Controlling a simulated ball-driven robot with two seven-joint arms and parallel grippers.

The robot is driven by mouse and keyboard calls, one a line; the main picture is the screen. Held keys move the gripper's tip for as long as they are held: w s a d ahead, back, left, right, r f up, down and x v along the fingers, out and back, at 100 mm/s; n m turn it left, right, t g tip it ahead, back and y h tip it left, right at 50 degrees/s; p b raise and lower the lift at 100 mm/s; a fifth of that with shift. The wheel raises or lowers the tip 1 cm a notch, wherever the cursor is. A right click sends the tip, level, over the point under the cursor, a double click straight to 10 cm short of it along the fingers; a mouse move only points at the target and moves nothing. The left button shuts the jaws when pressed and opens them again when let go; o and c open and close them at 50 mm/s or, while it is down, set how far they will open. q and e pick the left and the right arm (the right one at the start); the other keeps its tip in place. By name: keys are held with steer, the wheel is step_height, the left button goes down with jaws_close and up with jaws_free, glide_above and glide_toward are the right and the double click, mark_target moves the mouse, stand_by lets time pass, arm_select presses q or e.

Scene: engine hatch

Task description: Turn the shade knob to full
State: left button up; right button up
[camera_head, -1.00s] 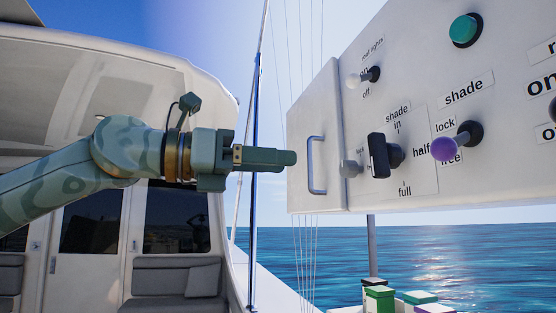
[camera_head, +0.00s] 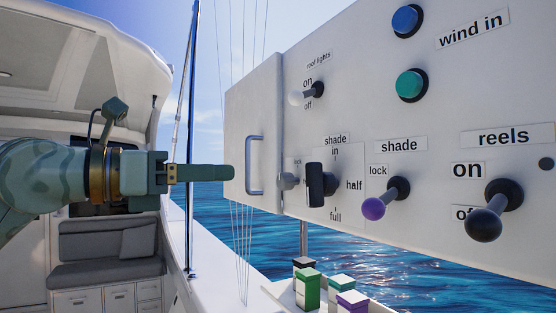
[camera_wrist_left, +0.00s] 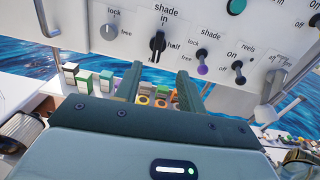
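The shade knob (camera_head: 316,185) is a black bar handle on the white panel (camera_head: 440,110), standing upright between the labels "in" above and "full" below, with "half" at its right. It also shows in the left wrist view (camera_wrist_left: 157,43), ahead of the fingers. My left gripper (camera_head: 228,172) is in front of the panel's left part, left of the knob and apart from it. In the left wrist view its two fingers (camera_wrist_left: 157,82) are spread with nothing gripped between them. My right gripper is not in view.
A purple-tipped shade lock lever (camera_head: 374,208) is right of the knob. A black reels lever (camera_head: 485,222) sticks out further right. Boxes (camera_head: 309,288) stand below the panel.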

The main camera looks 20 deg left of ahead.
mark_target(307, 173)
arm_select(q)
steer(key=p+x, duration=0.5)
steer(key=x, duration=1)
steer(key=shift+w+d+p, duration=0.1)
steer(key=shift+w+p, duration=0.15)
steer(key=shift+p, duration=0.15)
steer(key=shift+w+d, duration=0.25)
